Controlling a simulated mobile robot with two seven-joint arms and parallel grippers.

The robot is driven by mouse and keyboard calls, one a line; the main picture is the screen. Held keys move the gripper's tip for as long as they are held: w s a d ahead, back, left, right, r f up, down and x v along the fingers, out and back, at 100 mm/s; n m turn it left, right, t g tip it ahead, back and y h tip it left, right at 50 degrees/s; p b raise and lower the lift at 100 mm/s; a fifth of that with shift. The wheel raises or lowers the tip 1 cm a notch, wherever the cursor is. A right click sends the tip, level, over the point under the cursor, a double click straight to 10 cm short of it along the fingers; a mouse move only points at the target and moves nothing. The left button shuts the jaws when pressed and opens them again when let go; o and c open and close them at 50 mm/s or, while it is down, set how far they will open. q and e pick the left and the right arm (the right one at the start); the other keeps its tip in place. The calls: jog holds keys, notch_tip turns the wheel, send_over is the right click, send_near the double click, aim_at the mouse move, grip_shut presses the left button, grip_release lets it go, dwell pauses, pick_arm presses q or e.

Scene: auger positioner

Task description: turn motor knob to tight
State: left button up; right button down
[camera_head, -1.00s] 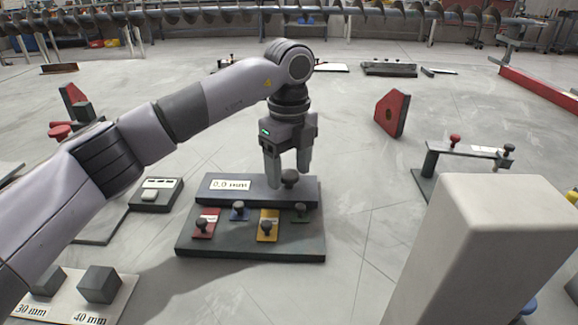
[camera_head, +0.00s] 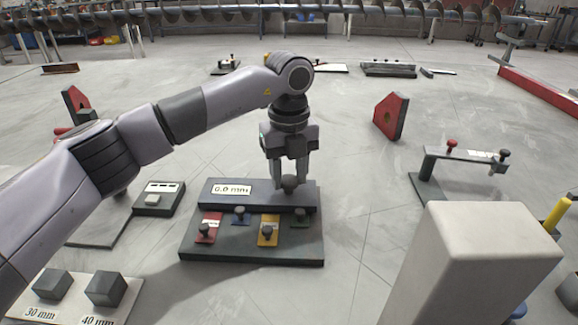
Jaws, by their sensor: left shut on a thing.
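A dark control panel (camera_head: 262,249) stands in the middle of the floor area. Its raised back strip carries a white display (camera_head: 231,189) that seems to read 0.0 mm and a dark round knob (camera_head: 289,183). In front of the strip are smaller dark knobs on red (camera_head: 205,232), blue (camera_head: 240,215), yellow (camera_head: 268,233) and green (camera_head: 300,215) plates. My left gripper (camera_head: 289,186) points down over the strip, shut on the dark round knob, with a finger on each side. Which knob is the motor knob cannot be told. My right gripper is not in view.
A small grey box with a display (camera_head: 158,198) stands left of the panel. Blocks marked 30 mm (camera_head: 52,284) and 40 mm (camera_head: 105,289) are at the lower left. A red hexagonal block (camera_head: 391,116) and a low stand (camera_head: 460,155) are to the right.

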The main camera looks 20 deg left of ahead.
pick_arm(q)
jog(key=m+p, duration=0.1)
jog(key=m, duration=0.1)
jog(key=shift+r+m, duration=0.15)
jog(key=shift+m, duration=0.25)
jog(key=m, duration=0.3)
jog(key=shift+m+p, duration=0.3)
jog(key=shift+p, duration=0.1)
jog(key=m+p, duration=0.1)
jog(key=m, duration=1.2)
jog(key=shift+m, duration=0.3)
jog(key=m, duration=0.4)
jog(key=shift+m, duration=1.8)
jog(key=o, duration=1.1)
jog(key=shift+c, duration=0.2)
